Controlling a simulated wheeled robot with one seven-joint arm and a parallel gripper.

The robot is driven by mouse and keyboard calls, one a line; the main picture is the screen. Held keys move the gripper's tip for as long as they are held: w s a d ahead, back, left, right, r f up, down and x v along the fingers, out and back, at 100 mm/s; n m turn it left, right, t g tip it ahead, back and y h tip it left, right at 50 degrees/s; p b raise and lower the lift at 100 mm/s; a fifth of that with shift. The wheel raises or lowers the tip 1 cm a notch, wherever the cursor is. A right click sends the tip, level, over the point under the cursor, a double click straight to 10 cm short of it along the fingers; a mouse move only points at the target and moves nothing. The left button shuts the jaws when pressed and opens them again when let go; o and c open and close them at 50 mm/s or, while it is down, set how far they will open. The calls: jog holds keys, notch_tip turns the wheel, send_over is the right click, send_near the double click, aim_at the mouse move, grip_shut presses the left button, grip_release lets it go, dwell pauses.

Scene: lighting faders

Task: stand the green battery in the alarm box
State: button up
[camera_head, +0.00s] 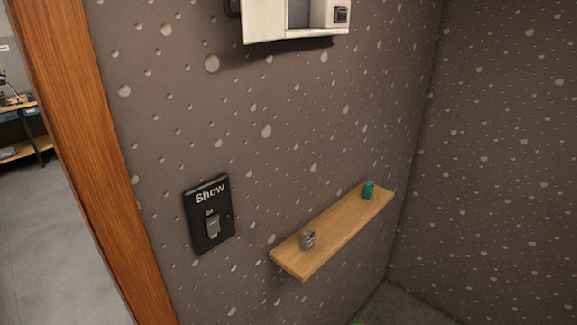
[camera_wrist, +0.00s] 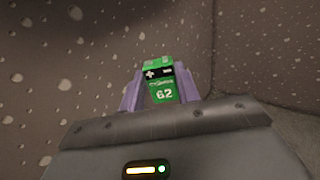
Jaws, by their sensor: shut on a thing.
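The green battery (camera_wrist: 163,92) is upright in the wrist view, with a plus sign and the number 62 on it. My gripper (camera_wrist: 161,80) is shut on it, with a purple finger on either side. The white box (camera_head: 263,29) on the wall at the top of the head view looks like the alarm box. Its upper part is cut off by the frame, and a grey recess shows in its front. The battery is apart from it.
A wooden shelf (camera_head: 335,230) on the wall holds a small grey object (camera_head: 308,239) and a small teal object (camera_head: 368,190). A black Show switch plate (camera_head: 209,214) is left of it. A wooden door frame (camera_head: 75,150) stands at the left. A wall corner is at the right.

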jog(key=shift+r, duration=0.1)
jog(key=w+d+r+n+g+y+p, duration=0.1)
jog(key=w+d+r+n+y, duration=0.2)
jog(key=w+r+y, duration=0.35)
jog(key=w+d+r+n+g+y, duration=0.1)
jog(key=w+d+r+n+y, duration=0.15)
jog(key=w+r, duration=0.7)
notch_tip(320, 180, up, 25)
jog(key=w+a+n+g+y, duration=0.2)
jog(key=n+g+y, duration=0.3)
jog(key=n, duration=0.1)
jog(key=s+a+r+g+y+p, duration=0.1)
jog(key=s+a+r, duration=0.1)
jog(key=r, duration=1.1)
jog(key=s+a+r+g+p, duration=0.1)
jog(key=s+a+r, duration=0.1)
jog(key=r, duration=1)
jog(key=s+a+r+t, duration=0.1)
jog(key=s+r, duration=0.5)
jog(key=r, duration=0.4)
jog(key=s+a+r+m+t, duration=0.1)
jog(key=s+a+r, duration=0.1)
jog(key=s+r, duration=0.4)
notch_tip(320, 180, up, 4)
jog(key=shift+s+h, duration=0.2)
jog(key=shift+h, duration=0.2)
